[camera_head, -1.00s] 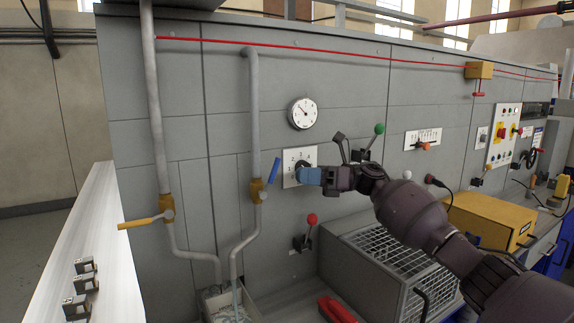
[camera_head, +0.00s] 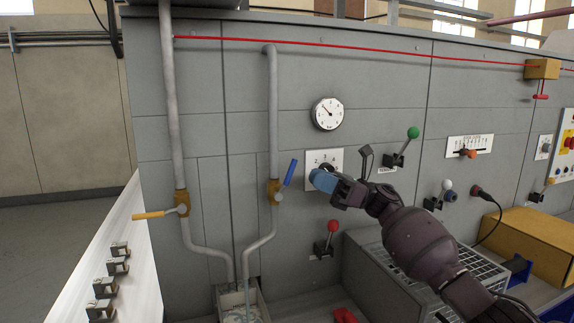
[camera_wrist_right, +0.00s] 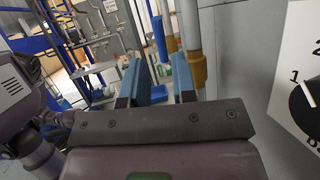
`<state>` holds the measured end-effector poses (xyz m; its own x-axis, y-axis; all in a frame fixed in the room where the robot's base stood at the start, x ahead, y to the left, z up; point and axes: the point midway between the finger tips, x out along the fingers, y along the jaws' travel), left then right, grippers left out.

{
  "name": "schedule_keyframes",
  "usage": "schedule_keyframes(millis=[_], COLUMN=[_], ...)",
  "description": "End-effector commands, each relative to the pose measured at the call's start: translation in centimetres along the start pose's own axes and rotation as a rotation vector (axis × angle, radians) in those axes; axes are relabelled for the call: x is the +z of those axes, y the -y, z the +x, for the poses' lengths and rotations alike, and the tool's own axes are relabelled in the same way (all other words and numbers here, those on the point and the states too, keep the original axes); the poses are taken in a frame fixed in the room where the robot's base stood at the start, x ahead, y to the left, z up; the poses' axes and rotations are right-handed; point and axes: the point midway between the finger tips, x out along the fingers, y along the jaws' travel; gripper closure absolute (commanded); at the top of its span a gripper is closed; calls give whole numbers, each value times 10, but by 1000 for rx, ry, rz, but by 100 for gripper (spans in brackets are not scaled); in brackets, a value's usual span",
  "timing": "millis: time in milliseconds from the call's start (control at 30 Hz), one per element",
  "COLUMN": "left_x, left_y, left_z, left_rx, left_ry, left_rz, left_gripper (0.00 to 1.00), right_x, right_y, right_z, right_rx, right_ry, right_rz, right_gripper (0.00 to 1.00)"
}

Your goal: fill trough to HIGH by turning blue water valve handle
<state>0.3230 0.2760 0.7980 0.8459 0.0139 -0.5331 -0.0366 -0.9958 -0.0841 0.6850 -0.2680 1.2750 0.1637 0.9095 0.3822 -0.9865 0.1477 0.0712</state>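The blue water valve handle (camera_head: 290,172) tilts up and to the right from its brass valve body (camera_head: 273,192) on the right-hand grey pipe. The trough (camera_head: 257,298) stands below the pipe ends; its water level is too small to read. My right gripper (camera_head: 322,180), with blue fingers, is just right of the blue handle, in front of the numbered dial plate, and not touching the handle. In the right wrist view its two fingers (camera_wrist_right: 160,75) are apart with nothing between them. The blue handle (camera_wrist_right: 169,38) and brass valve (camera_wrist_right: 198,68) show beyond the fingers. My left gripper is not in view.
A yellow-handled valve (camera_head: 150,215) is on the left pipe. A dial plate (camera_head: 312,158) and a red-knobbed lever (camera_head: 332,228) are near my right gripper. A round gauge (camera_head: 327,114) is above. A white ledge with clips (camera_head: 145,275) lies at left.

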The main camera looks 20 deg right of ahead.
Motion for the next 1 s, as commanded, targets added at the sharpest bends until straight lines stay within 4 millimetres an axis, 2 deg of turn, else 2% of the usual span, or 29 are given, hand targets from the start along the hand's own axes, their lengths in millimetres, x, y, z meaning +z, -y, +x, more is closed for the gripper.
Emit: schedule_keyframes(millis=[300,500,700,967,1000], left_x=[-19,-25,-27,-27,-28], left_y=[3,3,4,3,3], left_z=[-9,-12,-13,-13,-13], left_rx=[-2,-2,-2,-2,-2], left_ry=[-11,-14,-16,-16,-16], left_rz=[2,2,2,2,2], left_gripper=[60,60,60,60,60], right_x=[3,2,1,0,0], right_y=[-1,0,0,0,0], right_z=[56,81,90,91,91], right_rx=[2,1,0,-1,-1], right_ry=[1,1,-1,0,0], right_rz=[-1,-1,0,0,0], right_gripper=[75,75,75,75,78])
